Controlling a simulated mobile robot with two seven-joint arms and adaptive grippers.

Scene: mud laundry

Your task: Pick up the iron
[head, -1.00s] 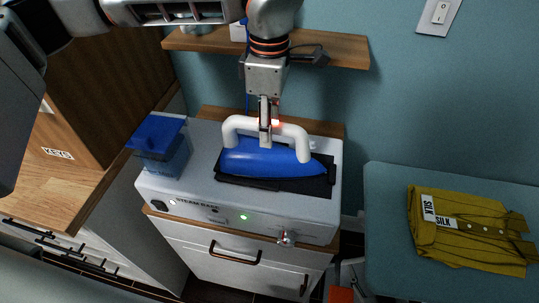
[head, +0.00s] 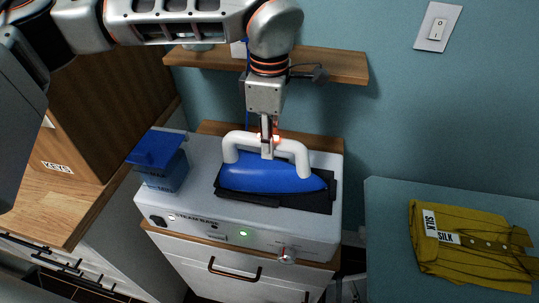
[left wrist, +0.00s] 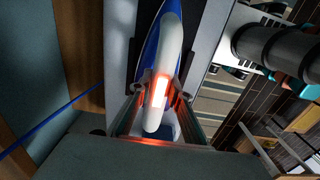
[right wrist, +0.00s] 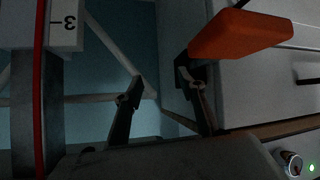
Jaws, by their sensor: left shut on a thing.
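The iron (head: 272,178) has a blue body and a white arched handle. It is over the dark pad on top of the steam base (head: 170,222); I cannot tell whether it touches the pad. My left gripper (head: 268,152) comes down from above and is shut on the handle's top bar. In the left wrist view the white handle of the iron (left wrist: 170,48) runs between the fingers of my left gripper (left wrist: 160,88), with a red glow there. My right gripper (right wrist: 160,95) is open and empty in the right wrist view, apart from the iron.
A blue tank (head: 160,165) stands at the base's left end. A wooden shelf (head: 340,66) is on the wall behind my left arm. A folded yellow shirt (head: 468,250) lies on the board (head: 390,230) at right. An orange block (right wrist: 238,35) is near my right gripper.

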